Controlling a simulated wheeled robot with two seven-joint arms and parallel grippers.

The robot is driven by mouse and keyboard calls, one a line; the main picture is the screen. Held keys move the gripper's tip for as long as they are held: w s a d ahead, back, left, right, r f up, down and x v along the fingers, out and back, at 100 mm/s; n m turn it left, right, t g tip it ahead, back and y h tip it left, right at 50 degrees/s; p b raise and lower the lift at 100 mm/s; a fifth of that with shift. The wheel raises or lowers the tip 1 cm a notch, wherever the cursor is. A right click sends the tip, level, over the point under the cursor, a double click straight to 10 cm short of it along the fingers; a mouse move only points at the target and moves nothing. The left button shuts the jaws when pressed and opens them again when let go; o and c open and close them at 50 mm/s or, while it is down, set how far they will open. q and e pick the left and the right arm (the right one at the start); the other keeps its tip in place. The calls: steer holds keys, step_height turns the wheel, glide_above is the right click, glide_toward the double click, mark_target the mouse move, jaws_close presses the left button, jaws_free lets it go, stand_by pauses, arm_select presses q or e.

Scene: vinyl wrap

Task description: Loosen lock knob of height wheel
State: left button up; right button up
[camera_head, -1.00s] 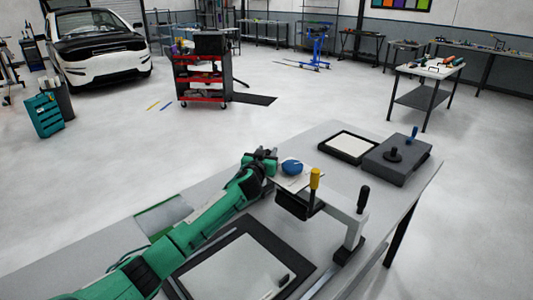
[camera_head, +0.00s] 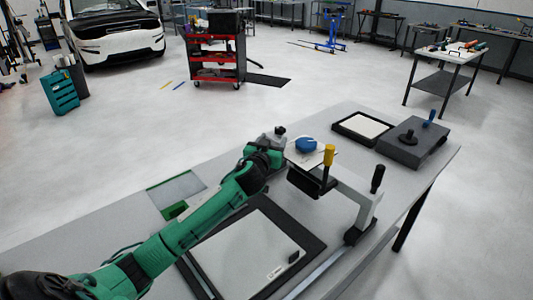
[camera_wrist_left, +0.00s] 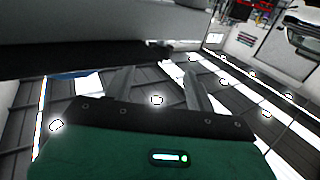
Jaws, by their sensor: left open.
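A clamp-like device stands on the table, with a black base and light grey frame (camera_head: 357,205). It carries a blue knob (camera_head: 306,145) on a light plate (camera_head: 300,156), a yellow upright handle (camera_head: 329,155) and a black upright handle (camera_head: 377,178). I cannot tell which of these is the lock knob. My left gripper (camera_head: 278,133) is just left of the blue knob, its fingers hard to make out there. The left wrist view shows its two grey fingers (camera_wrist_left: 158,80) apart, with nothing between them. My right gripper is in no view.
A framed light panel (camera_head: 245,250) lies in front of the device. A black tray with a white sheet (camera_head: 363,126) and a dark grey box with knobs (camera_head: 414,145) sit behind it, to the right. A small green-edged panel (camera_head: 177,190) lies left of my arm.

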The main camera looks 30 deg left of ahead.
arm_select(q)
steer(key=shift+s+d+b, duration=0.15)
steer(key=shift+s, duration=0.75)
steer(key=shift+s+d+b, duration=0.2)
steer(key=shift+s, duration=0.7)
steer(key=shift+s+d+b, duration=0.15)
steer(key=shift+s, duration=0.75)
steer(key=shift+o, duration=0.3)
